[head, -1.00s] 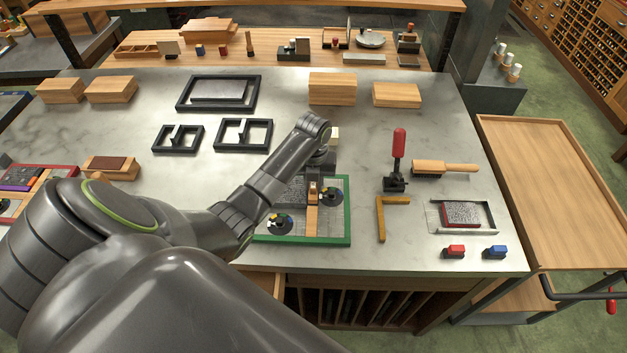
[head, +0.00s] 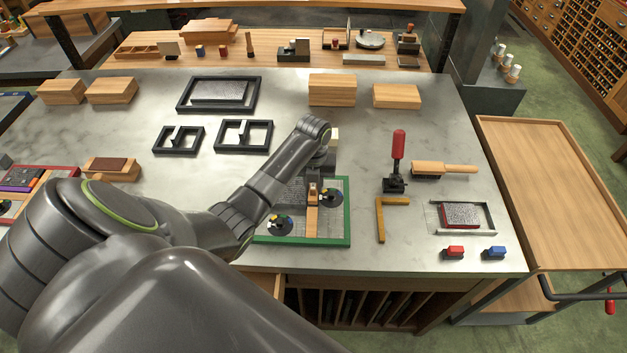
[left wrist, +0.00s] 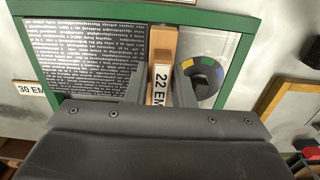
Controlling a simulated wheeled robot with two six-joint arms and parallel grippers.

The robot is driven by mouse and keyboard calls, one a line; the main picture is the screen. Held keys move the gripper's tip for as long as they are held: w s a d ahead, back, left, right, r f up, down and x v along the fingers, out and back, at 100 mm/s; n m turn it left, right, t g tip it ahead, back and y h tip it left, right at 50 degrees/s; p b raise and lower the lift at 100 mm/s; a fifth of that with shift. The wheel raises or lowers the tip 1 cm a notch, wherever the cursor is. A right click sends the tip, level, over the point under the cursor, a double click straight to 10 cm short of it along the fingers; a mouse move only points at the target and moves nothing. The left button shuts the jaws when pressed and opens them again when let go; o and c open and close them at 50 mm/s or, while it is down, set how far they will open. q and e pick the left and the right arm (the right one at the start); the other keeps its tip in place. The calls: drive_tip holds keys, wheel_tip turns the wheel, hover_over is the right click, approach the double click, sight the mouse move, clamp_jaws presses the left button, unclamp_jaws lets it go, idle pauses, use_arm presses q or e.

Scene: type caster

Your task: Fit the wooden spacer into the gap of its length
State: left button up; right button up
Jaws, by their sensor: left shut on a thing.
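The wooden spacer (left wrist: 160,72), labelled 22 EM, is between the two fingers of my left gripper (left wrist: 160,88), which is shut on it. It lies inside the green frame (left wrist: 105,8), between a dark block of printed text (left wrist: 85,55) and a pale panel with a coloured wheel (left wrist: 204,75). In the head view the left gripper (head: 313,184) is over the green frame (head: 348,212), with a strip of the spacer (head: 312,215) showing below it. I cannot tell whether the spacer is fully down. The right gripper is out of view.
A piece labelled 30 EM (left wrist: 28,89) lies left of the frame in the wrist view. A red-handled clamp (head: 398,150), brass angle (head: 380,218) and brush (head: 445,168) lie to the right. Black frames (head: 243,134) lie behind on the stone top.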

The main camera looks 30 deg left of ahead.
use_arm(q)
drive_tip(key=shift+r+p, duration=1.05)
drive_tip(key=shift+r, duration=0.05)
drive_tip(key=shift+r+p, duration=0.5)
drive_tip(key=shift+r, duration=0.3)
